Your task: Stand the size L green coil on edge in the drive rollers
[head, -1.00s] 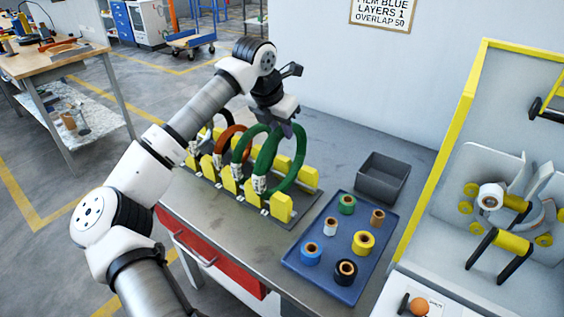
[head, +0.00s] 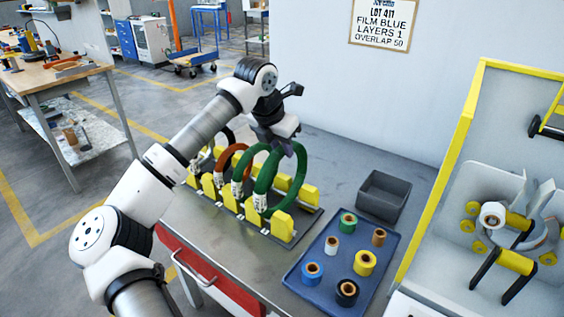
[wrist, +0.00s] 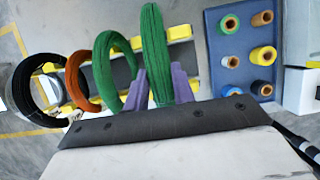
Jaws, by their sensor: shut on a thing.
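The larger green coil (head: 304,169) stands upright at the right end of the rack (head: 283,226). It also shows in the wrist view (wrist: 154,50). My gripper (head: 286,149) is over the coil's top, and its two purple fingers close on the coil from both sides in the wrist view (wrist: 158,92). The coil's lower part is still down among the yellow rack blocks. A smaller green coil (wrist: 104,65) stands beside it. The drive rollers appear to be the yellow rollers (head: 516,262) on the machine at the right, and they hold no coil.
An orange coil (wrist: 72,80) and a black coil (wrist: 22,92) stand farther left in the rack. A blue tray (head: 322,283) of several film rolls and an empty grey bin (head: 384,196) are right of the rack. A yellow-edged frame (head: 459,140) borders the machine.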

